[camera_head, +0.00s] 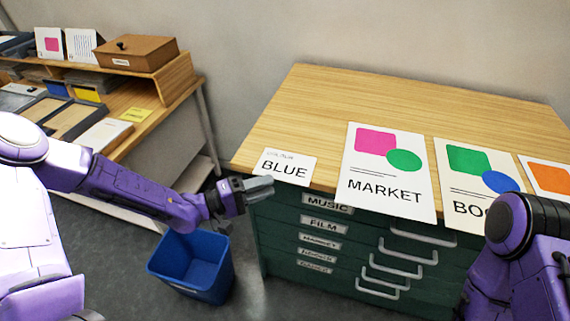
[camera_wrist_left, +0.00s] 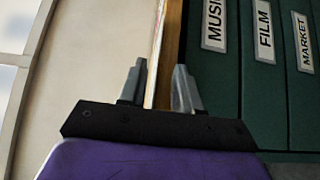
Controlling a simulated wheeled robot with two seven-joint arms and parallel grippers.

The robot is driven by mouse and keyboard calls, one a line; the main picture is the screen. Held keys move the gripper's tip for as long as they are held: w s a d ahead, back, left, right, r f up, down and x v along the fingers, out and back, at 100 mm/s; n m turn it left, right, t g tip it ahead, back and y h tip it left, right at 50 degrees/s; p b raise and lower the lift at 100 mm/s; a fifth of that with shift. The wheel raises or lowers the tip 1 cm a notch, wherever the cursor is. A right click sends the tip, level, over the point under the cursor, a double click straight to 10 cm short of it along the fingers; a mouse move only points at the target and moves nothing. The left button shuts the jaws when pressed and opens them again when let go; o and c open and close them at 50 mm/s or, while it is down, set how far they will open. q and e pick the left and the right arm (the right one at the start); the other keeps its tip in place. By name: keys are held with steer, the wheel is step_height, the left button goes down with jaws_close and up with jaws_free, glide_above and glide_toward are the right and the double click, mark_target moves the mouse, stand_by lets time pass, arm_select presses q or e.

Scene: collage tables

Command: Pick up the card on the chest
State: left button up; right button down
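The white card reading "BLUE" (camera_head: 286,167) lies flat at the front left corner of the chest top (camera_head: 300,118), its front edge at the chest's front edge. My left gripper (camera_head: 262,188) is just in front of the chest edge, at the card's lower left corner in the head view. In the left wrist view my left gripper (camera_wrist_left: 160,85) has its two fingers apart, with the wooden edge of the chest top (camera_wrist_left: 168,50) showing between and beyond them. I cannot tell whether a finger touches the card. My right arm shows at the lower right; its gripper is out of view.
The "MARKET" poster (camera_head: 388,172) and more posters lie to the right of the card. The chest's green drawers have labels and protruding handles (camera_head: 400,255). A blue bin (camera_head: 192,268) stands on the floor below my left arm. A cluttered desk (camera_head: 150,95) is at the left.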

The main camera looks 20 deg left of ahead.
mark_target(285, 165)
arm_select(q)
steer(key=x, duration=0.3)
steer(key=shift+d+r, duration=0.1)
steer(key=shift+d, duration=0.4)
jaws_close()
steer(key=shift+r, duration=0.15)
